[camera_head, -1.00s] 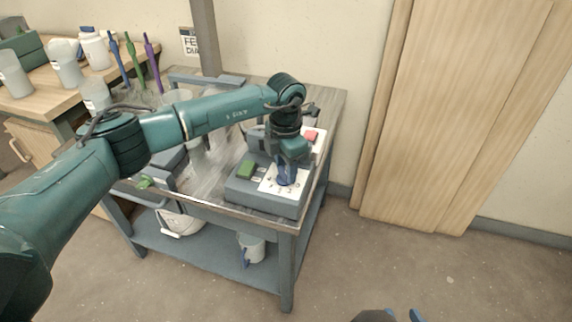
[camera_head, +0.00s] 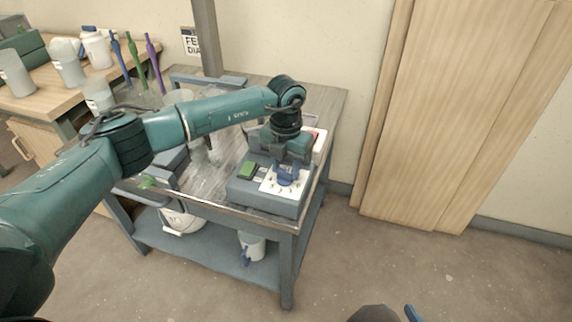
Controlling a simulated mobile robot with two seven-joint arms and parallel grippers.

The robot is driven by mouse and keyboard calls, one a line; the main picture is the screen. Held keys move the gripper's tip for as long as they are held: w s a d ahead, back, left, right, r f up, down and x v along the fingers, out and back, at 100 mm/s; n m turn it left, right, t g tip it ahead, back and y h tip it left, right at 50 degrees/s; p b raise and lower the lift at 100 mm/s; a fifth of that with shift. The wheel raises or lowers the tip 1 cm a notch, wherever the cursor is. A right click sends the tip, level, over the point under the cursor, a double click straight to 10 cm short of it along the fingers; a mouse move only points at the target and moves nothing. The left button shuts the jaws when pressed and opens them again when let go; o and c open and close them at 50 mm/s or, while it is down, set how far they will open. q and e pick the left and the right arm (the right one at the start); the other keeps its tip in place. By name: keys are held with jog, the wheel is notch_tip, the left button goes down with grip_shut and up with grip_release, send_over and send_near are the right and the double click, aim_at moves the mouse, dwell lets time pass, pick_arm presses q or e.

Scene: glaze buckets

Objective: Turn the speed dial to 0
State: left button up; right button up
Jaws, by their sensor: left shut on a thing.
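The speed dial sits on the white panel (camera_head: 271,186) of a grey control box at the front right of the metal-topped cart. My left gripper (camera_head: 287,174) comes down over the panel and is shut on the dial. Its blue fingers hide the dial, so I cannot read its setting. Small dark marks show on the panel around the fingers. A green button (camera_head: 247,170) is on the box to the left of the panel. My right gripper (camera_head: 412,313) barely shows at the bottom edge, away from the cart, and its opening cannot be told.
A red button on a white plate (camera_head: 317,147) is partly hidden behind my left wrist. A wooden table (camera_head: 22,104) at the left holds cups, jars and coloured tools. A white bucket (camera_head: 183,220) stands on the cart's lower shelf. The floor (camera_head: 420,265) right of the cart is clear.

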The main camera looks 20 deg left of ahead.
aim_at(286, 170)
dwell(0.3)
pick_arm(q)
jog(key=o, duration=1)
jog(key=shift+r, duration=0.1)
notch_tip(286, 170, up, 13)
